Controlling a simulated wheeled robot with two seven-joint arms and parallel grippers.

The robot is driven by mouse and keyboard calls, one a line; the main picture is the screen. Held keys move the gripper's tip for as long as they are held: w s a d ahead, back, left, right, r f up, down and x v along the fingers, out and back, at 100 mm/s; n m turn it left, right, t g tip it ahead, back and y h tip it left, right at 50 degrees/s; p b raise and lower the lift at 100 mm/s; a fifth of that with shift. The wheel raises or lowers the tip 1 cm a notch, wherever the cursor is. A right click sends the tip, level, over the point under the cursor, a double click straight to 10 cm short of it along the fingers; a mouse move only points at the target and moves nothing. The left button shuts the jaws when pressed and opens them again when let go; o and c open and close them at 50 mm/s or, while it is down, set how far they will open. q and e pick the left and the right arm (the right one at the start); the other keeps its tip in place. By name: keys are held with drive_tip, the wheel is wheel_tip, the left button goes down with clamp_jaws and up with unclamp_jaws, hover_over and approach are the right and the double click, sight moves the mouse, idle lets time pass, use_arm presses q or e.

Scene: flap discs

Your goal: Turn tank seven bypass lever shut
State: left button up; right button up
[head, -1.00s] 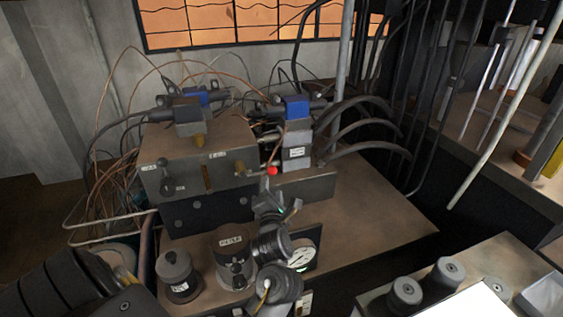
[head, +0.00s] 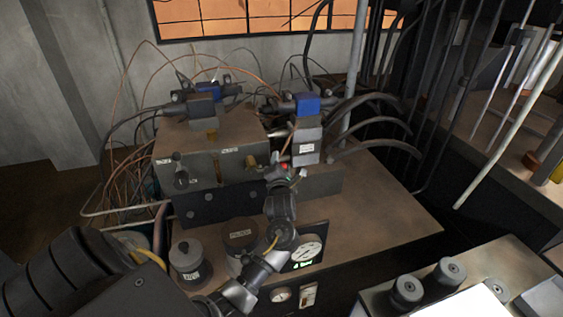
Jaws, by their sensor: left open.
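A brown box-shaped valve block (head: 205,168) stands on the bench with small labels on its front, too small to read. A black lever (head: 180,172) sits at the left of its front face. At the right end, a lever with a red tip (head: 284,166) sticks out near a brass fitting (head: 249,160). I cannot tell by label which lever is tank seven's bypass. My left gripper (head: 283,176) is open right at the red tip and partly hides it. I cannot tell whether it touches. My right gripper is not in view.
A labelled black cylinder (head: 187,262) and a second round canister (head: 238,236) stand in front of the block. A dial gauge (head: 307,250) is on the bench front. Black hoses (head: 372,125) curve behind at the right. The brown bench top (head: 385,205) is clear on the right.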

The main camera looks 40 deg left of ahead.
use_arm(q)
drive_tip(key=shift+w, duration=0.1)
drive_tip(key=shift+c, duration=0.3)
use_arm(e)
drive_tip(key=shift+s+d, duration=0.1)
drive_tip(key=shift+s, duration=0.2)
use_arm(q)
clamp_jaws()
